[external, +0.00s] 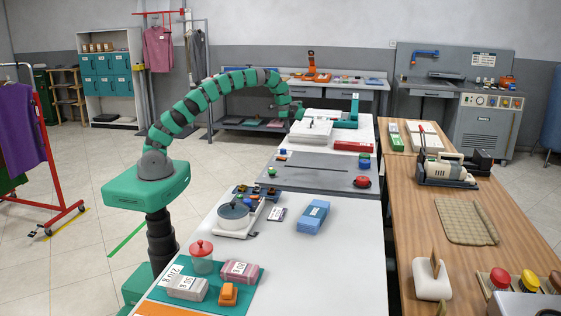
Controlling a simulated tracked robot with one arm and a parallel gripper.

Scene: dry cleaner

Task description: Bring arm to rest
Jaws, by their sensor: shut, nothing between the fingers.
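My arm is green and dark grey, with several segments. It rises from my base at the left of the white table (335,255) and arches over to the right. My gripper (299,115) is at the far end of the arm, small in the picture, above the far part of the table. It looks shut and empty, beside the white flat items (311,131). Its fingertips are too small to see clearly, and I cannot tell whether they touch anything.
A wooden table (490,240) is at the right. Open floor (60,255) lies at the left.

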